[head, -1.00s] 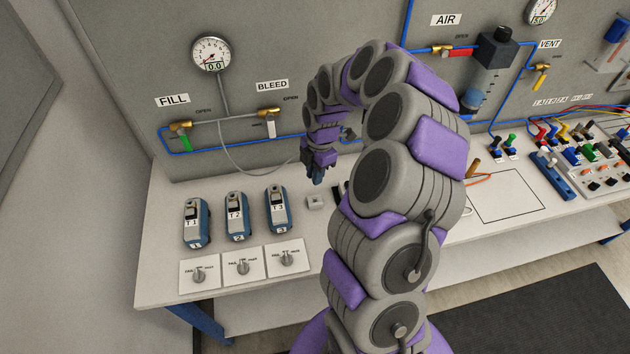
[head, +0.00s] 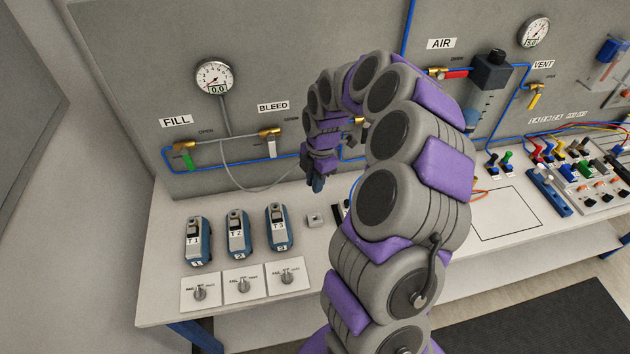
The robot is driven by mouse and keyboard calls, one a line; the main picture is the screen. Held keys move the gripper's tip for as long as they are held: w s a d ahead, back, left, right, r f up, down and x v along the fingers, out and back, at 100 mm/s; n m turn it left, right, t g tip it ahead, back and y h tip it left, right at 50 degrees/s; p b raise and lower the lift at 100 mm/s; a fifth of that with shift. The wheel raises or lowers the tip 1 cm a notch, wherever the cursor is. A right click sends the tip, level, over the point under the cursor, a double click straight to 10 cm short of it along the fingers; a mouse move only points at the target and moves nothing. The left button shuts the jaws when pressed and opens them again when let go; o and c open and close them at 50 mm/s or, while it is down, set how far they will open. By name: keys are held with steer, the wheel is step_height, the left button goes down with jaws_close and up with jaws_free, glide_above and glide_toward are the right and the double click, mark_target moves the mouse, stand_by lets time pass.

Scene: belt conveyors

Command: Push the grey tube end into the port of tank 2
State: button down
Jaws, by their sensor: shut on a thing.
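The grey tube (head: 253,190) hangs in a loop from the pipework below the left gauge and runs to my gripper (head: 316,184). My gripper points down above the bench, behind and to the right of tank 3, apart from tank 2. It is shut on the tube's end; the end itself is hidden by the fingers.
Three knob plates (head: 244,286) lie in front of the tanks. A small grey block (head: 315,220) sits below my gripper. The FILL valve (head: 184,150) and BLEED valve (head: 270,138) are on the back panel. Bench space behind the tanks is clear.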

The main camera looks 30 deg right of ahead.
steer(key=shift+a, duration=0.15)
steer(key=p, duration=0.5)
glide_toward(232, 217)
steer(key=shift+w+a, duration=0.3)
steer(key=shift+w, duration=0.1)
stand_by(1.4)
stand_by(0.4)
steer(key=shift+f+b, duration=0.75)
steer(key=shift+f, duration=1.4)
steer(key=shift+f+b, duration=0.55)
steer(key=shift+f, duration=0.3)
stand_by(1.2)
